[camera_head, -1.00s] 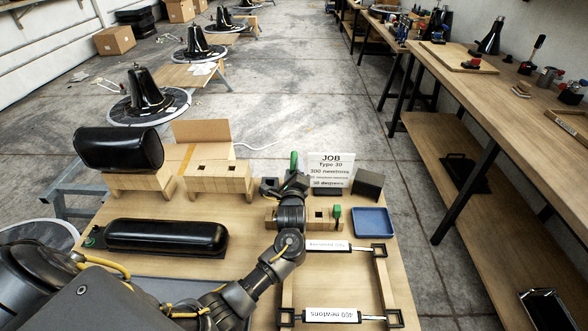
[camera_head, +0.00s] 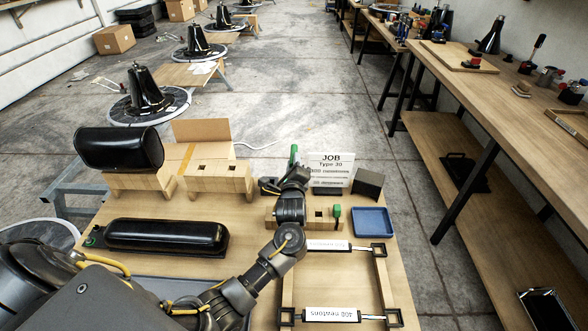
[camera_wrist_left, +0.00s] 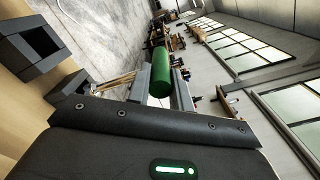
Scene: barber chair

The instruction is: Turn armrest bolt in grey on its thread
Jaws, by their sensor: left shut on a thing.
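In the left wrist view the green cylinder (camera_wrist_left: 161,73) sits between the two fingers (camera_wrist_left: 160,85). I cannot tell whether it is the armrest bolt, and its lower end is hidden by the gripper. A long black armrest pad (camera_head: 165,237) lies at the left front, with a small green part (camera_head: 90,241) at its left end. No clearly grey bolt shows. My right gripper is not in view.
A wooden block (camera_head: 321,224) with a green-topped piece (camera_head: 337,211) stands by my wrist. A blue tray (camera_head: 372,221), a job sign (camera_head: 334,172) and a dark block (camera_head: 368,183) are to the right. Left are a black cushion (camera_head: 118,148) and a holed wooden block (camera_head: 218,178).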

